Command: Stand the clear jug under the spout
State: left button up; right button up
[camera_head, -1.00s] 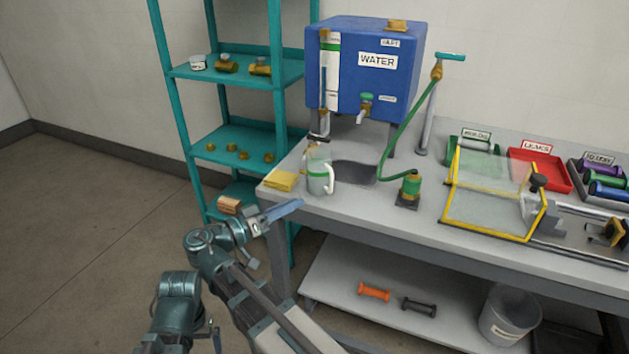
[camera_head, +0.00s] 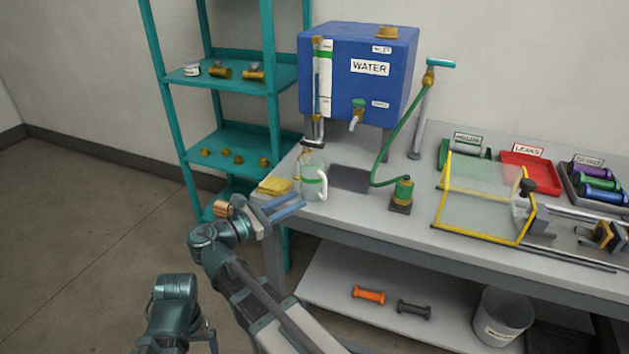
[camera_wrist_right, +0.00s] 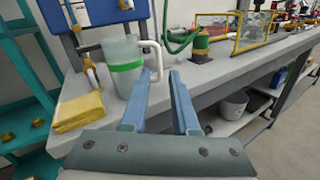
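The clear jug (camera_head: 313,182), with a green band and a white handle on its right, stands upright on the bench's left end. It also shows in the right wrist view (camera_wrist_right: 122,72). The spout (camera_head: 356,119) is a tap with a green top on the blue water tank's front, above and right of the jug. My right gripper (camera_head: 296,204) is open and empty, in front of the bench edge and just short of the jug. In the right wrist view its fingers (camera_wrist_right: 160,80) point toward the jug's handle side, apart from it. My left gripper is not seen.
A dark patch (camera_head: 350,179) on the bench lies below the spout, right of the jug. A yellow cloth (camera_head: 275,186) lies left of the jug. A green hose (camera_head: 391,148) runs down to a green-brass fitting (camera_head: 402,194). A teal shelf (camera_head: 232,140) stands at the left.

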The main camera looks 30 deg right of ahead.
aim_at(324, 185)
jog(key=shift+d+n, duration=0.1)
jog(key=shift+n, duration=1)
jog(key=x, duration=0.8)
jog(key=shift+w+d, duration=0.1)
jog(key=shift+d, duration=0.2)
jog(key=shift+f+b+x, duration=0.2)
jog(key=shift+x, duration=1.1)
jog(key=shift+f+b+x, duration=0.2)
jog(key=shift+x, duration=1.1)
jog(key=shift+w, duration=0.1)
grip_shut()
